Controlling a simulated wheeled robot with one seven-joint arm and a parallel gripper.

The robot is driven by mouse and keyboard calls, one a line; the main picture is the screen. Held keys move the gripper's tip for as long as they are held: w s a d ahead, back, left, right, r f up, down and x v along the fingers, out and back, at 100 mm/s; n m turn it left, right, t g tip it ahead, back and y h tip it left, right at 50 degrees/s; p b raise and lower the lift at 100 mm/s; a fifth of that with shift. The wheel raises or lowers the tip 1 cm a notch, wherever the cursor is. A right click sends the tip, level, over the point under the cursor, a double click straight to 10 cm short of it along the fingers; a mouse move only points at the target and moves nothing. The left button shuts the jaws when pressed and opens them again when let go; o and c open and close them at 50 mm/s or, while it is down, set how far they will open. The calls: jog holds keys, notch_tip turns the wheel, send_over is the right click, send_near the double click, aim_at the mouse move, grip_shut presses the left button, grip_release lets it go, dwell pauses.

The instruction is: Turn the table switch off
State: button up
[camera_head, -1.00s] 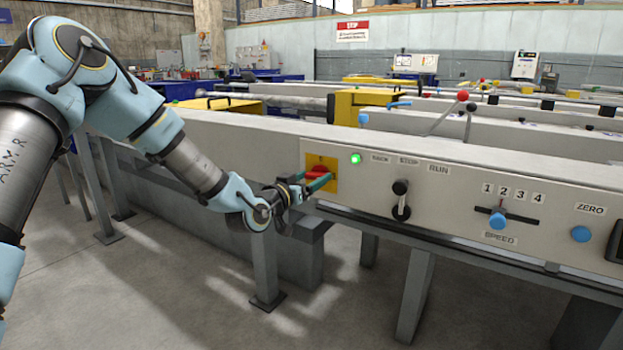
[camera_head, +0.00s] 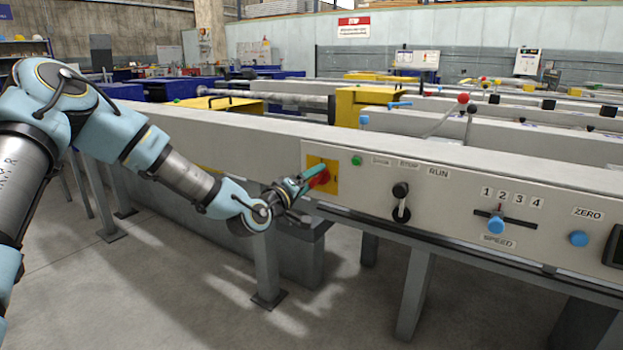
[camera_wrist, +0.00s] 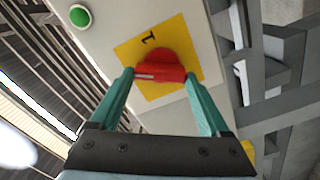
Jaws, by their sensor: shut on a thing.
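The table switch is a red rotary knob (camera_head: 321,179) on a square yellow plate (camera_head: 331,182), at the left end of the white panel. My gripper (camera_head: 315,176) reaches it from the left. In the wrist view, the teal fingers (camera_wrist: 159,77) are on either side of the knob's red bar (camera_wrist: 160,70) and shut on it. The bar lies nearly level across that picture. A "1" shows on the yellow plate (camera_wrist: 184,44) there; other markings are hidden. The green lamp (camera_head: 357,160) beside the plate looks unlit.
Right of the switch are a black lever (camera_head: 400,200) by the RUN label, a blue speed slider (camera_head: 496,224) and a blue ZERO button (camera_head: 579,239). The panel runs along the table's front. Clear floor (camera_head: 190,280) lies below.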

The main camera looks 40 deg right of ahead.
jog(key=n, duration=0.6)
jog(key=shift+w+f+p, duration=0.1)
jog(key=shift+f+p, duration=0.05)
jog(key=shift+p, duration=0.15)
dwell(0.4)
jog(key=o, duration=1.2)
jog(key=shift+a, duration=0.15)
jog(key=v, duration=1)
jog(key=shift+a+p, duration=0.3)
jog(key=shift+p, duration=0.05)
